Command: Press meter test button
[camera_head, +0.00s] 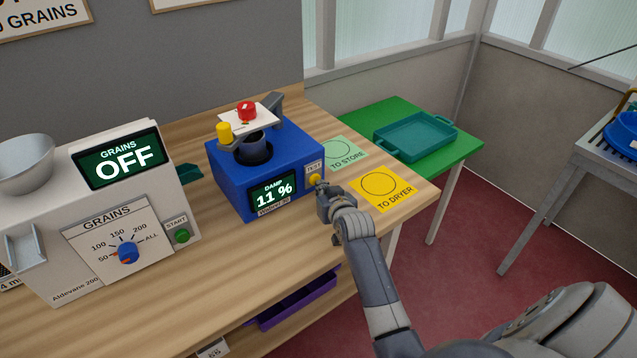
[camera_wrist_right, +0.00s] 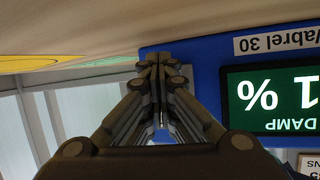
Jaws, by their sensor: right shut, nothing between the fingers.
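The blue moisture meter (camera_head: 230,180) stands on the wooden bench, its display (camera_head: 273,192) reading "DAMP 11 %". A TEST label (camera_head: 314,167) sits on its front right, with the yellow test button (camera_head: 316,180) just below. My right gripper (camera_head: 322,190) is shut and empty, its fingertips at the button; I cannot tell whether they touch it. In the right wrist view, the closed fingers (camera_wrist_right: 160,62) point at the blue meter front (camera_wrist_right: 205,75), left of the display (camera_wrist_right: 275,98); the button is hidden there. My left gripper is not in view.
A white grain counter (camera_head: 70,205) reading OFF stands on the left. A green TO STORE card (camera_head: 341,151) and a yellow TO DRYER card (camera_head: 382,190) lie right of the meter. A teal tray (camera_head: 415,137) sits on the green table. A purple tray (camera_head: 297,303) is below the bench.

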